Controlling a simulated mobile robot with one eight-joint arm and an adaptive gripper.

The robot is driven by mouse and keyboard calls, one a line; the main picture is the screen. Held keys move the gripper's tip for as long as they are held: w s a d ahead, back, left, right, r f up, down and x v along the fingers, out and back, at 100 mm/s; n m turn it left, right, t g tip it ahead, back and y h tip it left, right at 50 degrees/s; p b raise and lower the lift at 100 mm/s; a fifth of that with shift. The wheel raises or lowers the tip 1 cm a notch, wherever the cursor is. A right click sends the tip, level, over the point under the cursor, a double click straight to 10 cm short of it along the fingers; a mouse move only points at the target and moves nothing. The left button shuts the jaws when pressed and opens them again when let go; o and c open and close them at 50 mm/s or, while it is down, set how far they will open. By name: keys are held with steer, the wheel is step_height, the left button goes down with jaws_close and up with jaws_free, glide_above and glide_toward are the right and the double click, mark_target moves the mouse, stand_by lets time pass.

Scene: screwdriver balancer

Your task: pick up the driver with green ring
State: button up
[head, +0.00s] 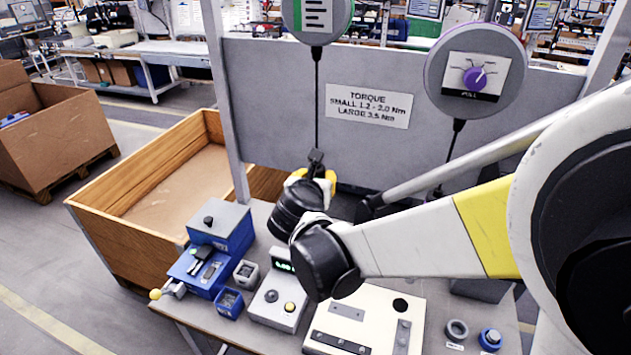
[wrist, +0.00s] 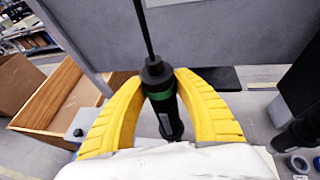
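The driver with the green ring (wrist: 157,93) hangs upright on a black cord in the middle of the wrist view. It is black, with a green band just below its top collar. My gripper (wrist: 160,80) has its two yellow fingers on either side of it, with the tips against its upper body. In the head view only the driver's dark top (head: 316,157) shows above my gripper (head: 312,177); the rest is hidden behind my wrist. Its cord runs up to a round balancer with a green-edged label (head: 317,14).
A second dark driver (wrist: 300,85) hangs to the right, under the balancer with the purple dial (head: 475,78). A grey panel (head: 265,110) stands behind. The bench below holds blue fixtures (head: 222,228), a counter box (head: 277,303) and a white plate (head: 375,305). A wooden crate (head: 125,245) stands left.

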jaws_close()
